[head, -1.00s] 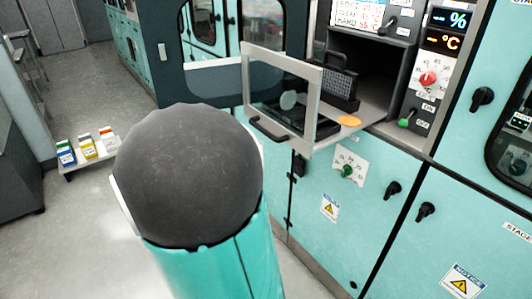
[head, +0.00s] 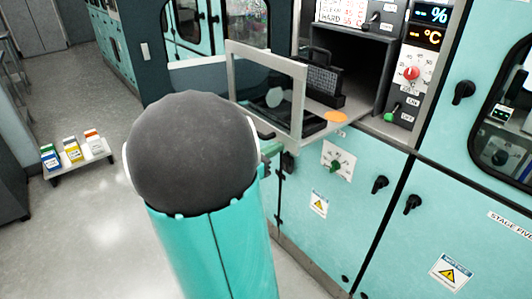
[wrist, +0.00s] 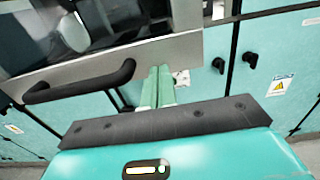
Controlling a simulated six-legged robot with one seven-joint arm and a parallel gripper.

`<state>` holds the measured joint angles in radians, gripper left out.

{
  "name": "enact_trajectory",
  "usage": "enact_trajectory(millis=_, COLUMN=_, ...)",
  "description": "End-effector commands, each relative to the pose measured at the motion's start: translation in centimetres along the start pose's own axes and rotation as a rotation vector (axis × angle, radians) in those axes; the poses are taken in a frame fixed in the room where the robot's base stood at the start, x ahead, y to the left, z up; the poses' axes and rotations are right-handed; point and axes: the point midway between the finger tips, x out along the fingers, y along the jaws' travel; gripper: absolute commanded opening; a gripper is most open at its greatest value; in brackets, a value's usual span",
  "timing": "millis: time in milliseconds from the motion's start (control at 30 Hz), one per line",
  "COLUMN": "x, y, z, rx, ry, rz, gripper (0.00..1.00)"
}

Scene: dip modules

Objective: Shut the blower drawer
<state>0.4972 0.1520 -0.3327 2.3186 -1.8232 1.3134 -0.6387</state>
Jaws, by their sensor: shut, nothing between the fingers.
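The blower drawer (head: 299,105) is pulled out of its dark bay, its glass front in a pale metal frame. In the wrist view its lower frame bar (wrist: 190,47) crosses the top, with the black bar handle (wrist: 85,83) at left. My gripper (wrist: 157,72) is shut and empty, its pale green fingertips just right of the handle and overlapping the frame bar in the picture. I cannot tell whether they touch it. In the head view my arm hides most of the handle and gripper; a bit of green finger (head: 271,148) shows below the drawer front.
Inside the drawer are a black slotted part (head: 322,82) and an orange disc (head: 335,117). A control panel with a red knob (head: 411,73) and a green-tipped lever (head: 390,116) is right of the bay. A low stand (head: 82,163) with small boxes is on the floor at left.

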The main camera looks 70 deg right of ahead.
Motion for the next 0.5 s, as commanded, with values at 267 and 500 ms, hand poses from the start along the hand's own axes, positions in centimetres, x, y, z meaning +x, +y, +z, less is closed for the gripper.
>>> enact_trajectory(millis=267, x=0.01, y=0.0, z=0.01, rx=0.001, ry=0.0, rz=0.0, gripper=0.0)
enact_trajectory(millis=500, x=0.68, y=-0.05, z=0.01, rx=0.001, ry=0.0, rz=-0.003, gripper=0.0)
